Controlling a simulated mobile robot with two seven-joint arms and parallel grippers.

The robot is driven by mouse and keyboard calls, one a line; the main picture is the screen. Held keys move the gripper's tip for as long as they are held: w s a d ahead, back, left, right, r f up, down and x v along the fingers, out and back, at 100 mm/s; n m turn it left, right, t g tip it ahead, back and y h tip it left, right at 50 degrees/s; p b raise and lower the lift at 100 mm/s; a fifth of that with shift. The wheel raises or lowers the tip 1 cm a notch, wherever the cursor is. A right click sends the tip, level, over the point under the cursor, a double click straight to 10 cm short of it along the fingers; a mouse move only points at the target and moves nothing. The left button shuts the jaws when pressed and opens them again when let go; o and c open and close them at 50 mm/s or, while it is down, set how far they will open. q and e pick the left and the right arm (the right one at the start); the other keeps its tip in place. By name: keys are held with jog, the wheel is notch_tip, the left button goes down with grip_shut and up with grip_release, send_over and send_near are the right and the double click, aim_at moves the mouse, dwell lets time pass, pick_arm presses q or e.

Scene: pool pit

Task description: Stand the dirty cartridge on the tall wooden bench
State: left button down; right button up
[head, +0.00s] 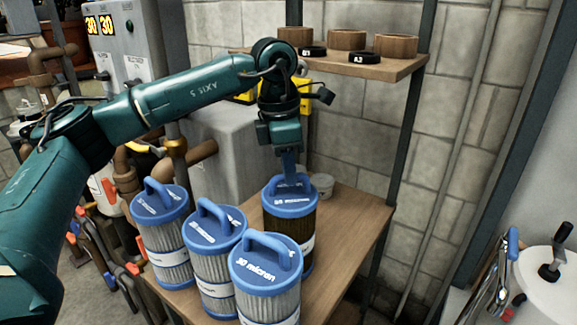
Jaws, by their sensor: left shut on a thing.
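The dirty cartridge (287,228) has a blue cap and dark brown pleats and stands upright at the back of the wooden bench (353,225). My left gripper (288,170) points down from above and is shut on the handle of the dirty cartridge. The fingers partly hide that handle. The cartridge's lower part is partly hidden by a cleaner cartridge in front, so I cannot see whether its base touches the bench. My right gripper is not in view.
Three pale cartridges (267,275) with blue handles crowd the bench's front left. A small grey cup (321,185) stands behind the dirty cartridge. An upper shelf (365,68) holds wooden rings and black rings. The bench's right side is clear.

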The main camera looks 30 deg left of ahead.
pick_arm(q)
jog(key=c, duration=1.4)
grip_release()
jog(key=shift+c, duration=0.2)
notch_tip(320, 180, up, 12)
jog(key=a, duration=0.1)
jog(key=shift+s, duration=0.45)
